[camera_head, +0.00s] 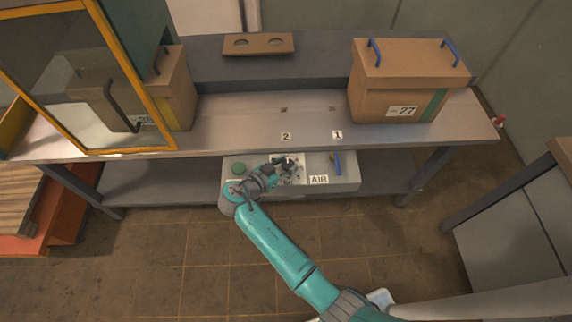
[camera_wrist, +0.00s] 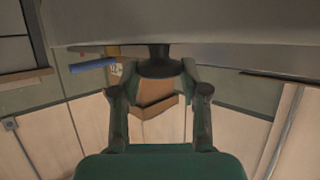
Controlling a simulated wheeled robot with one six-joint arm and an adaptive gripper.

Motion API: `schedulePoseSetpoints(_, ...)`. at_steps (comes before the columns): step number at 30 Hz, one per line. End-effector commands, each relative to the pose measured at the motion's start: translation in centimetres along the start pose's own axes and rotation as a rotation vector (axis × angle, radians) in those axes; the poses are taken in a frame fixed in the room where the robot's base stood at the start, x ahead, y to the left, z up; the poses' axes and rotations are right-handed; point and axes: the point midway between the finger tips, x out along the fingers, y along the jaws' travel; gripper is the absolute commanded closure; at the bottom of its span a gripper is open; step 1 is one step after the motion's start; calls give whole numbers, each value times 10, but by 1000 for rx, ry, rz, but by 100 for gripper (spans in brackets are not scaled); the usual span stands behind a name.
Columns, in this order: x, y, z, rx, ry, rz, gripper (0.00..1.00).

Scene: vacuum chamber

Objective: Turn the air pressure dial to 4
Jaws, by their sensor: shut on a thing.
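The air pressure dial is a dark round knob (camera_wrist: 159,66) on a stem. It shows in the wrist view between the two fingers of my gripper (camera_wrist: 160,82), which are shut on its sides. In the head view my gripper (camera_head: 284,165) is at the white dial face on the grey air panel (camera_head: 345,180), below the bench top. The panel bears an "AIR" label (camera_head: 319,180). The gripper covers most of the dial face, so I cannot read which number the dial points to.
On the panel, a green button (camera_head: 239,168) is left of the dial and a blue lever (camera_head: 337,163) is right of it. The bench top (camera_head: 235,130) overhangs the panel. A cardboard box (camera_head: 390,95) stands on the bench at right. The floor (camera_head: 200,260) in front is clear.

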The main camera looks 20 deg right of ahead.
Motion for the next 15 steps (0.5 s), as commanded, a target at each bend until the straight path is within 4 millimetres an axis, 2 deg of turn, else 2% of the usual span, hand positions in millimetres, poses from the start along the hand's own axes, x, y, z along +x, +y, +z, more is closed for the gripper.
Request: schedulePoseSetpoints(15, 0, 0, 3, 34, -5, 92, 90)
